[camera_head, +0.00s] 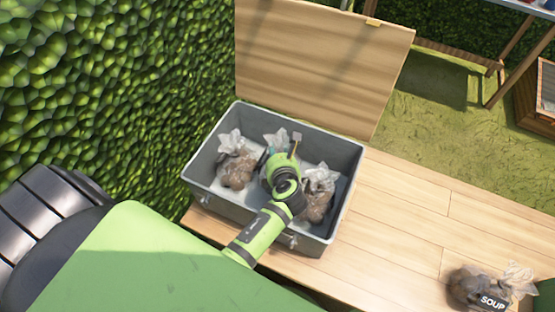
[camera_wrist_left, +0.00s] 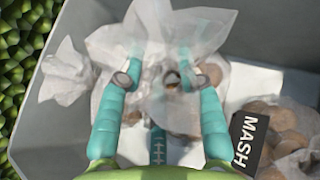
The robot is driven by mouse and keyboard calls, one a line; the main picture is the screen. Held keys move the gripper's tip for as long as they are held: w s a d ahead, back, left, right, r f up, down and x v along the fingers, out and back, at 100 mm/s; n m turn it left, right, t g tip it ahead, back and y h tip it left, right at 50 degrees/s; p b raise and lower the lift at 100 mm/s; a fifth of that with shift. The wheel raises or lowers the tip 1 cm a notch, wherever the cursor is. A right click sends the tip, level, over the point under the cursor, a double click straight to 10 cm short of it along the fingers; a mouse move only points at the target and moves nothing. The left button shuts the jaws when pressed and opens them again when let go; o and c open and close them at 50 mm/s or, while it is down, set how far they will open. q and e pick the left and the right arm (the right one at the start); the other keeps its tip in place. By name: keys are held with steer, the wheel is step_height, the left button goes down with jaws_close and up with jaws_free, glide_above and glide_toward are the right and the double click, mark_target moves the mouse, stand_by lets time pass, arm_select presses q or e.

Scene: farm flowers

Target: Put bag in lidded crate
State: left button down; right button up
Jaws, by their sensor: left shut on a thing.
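The grey crate (camera_head: 203,190) stands open on the wooden table. My left gripper (camera_head: 274,160) reaches down inside it and is shut on a clear bag (camera_head: 275,139) of brown, round contents. In the left wrist view, the bag (camera_wrist_left: 190,28) is between the teal fingers (camera_wrist_left: 150,78), its crumpled top spreading around them. Two other bags lie in the crate: a left bag (camera_head: 238,168) and a right bag (camera_head: 319,183). A black MASH label (camera_wrist_left: 250,140) shows at the right in the wrist view. Whether the held bag touches the crate floor is hidden. My right gripper is not in view.
A wooden panel (camera_head: 315,65) stands raised behind the crate. A bag with a SOUP label (camera_head: 491,301) lies on the table (camera_head: 420,215) at the lower right. The table between is clear. A green hedge (camera_head: 110,90) rises at the left.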

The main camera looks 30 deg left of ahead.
arm_select(q)
step_height(320, 180, down, 3)
steer(key=shift+r+b, duration=0.2)
steer(key=shift+b, duration=0.1)
steer(key=shift+w+f, duration=0.1)
steer(key=shift+f, duration=0.3)
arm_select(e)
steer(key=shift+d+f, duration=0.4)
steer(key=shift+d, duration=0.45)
arm_select(q)
steer(key=shift+f, duration=0.15)
steer(key=c, duration=0.8)
jaws_free()
steer(key=shift+f, duration=0.1)
steer(key=shift+c, duration=0.2)
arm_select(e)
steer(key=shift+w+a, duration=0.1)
